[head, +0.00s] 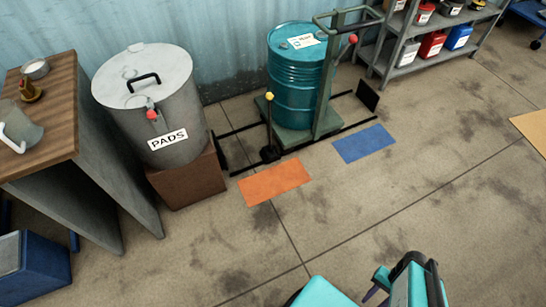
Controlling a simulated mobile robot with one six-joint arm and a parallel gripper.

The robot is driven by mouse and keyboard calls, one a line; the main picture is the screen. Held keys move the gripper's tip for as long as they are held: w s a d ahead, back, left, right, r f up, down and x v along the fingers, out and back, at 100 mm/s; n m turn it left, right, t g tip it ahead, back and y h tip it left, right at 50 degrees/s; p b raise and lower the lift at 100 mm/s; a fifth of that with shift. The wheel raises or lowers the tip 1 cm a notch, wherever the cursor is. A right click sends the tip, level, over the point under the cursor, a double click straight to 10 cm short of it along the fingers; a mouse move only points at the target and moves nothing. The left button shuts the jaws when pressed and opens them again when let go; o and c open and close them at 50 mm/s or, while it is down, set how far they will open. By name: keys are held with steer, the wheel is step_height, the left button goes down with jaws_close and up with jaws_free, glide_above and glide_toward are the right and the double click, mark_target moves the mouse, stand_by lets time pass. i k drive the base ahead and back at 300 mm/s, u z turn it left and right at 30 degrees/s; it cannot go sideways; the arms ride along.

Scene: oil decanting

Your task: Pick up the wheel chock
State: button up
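I cannot make out a wheel chock for certain in the head view. A black, flat-faced piece (368,95) stands on the floor at the right end of the drum trolley's black rails; I cannot tell whether it is a chock or part of the trolley. A small black piece (270,154) sits at the trolley's front left, at the foot of a lever with a yellow knob. My gripper (378,288) is at the bottom edge, above bare floor and well apart from both pieces. It is partly cut off, and its finger opening is not clear.
A teal drum (293,90) stands on the trolley. An orange mat (274,182) and a blue mat (365,143) lie before it. A grey PADS bin (150,110) on a brown block and a wooden-topped bench (62,100) stand left. Shelves (415,62) stand behind. The central floor is clear.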

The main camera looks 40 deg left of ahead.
mark_target(268, 154)
steer(key=z, duration=0.8)
steer(key=k, duration=0.25)
steer(key=u, duration=3.5)
steer(key=i, duration=0.95)
steer(key=u, duration=0.2)
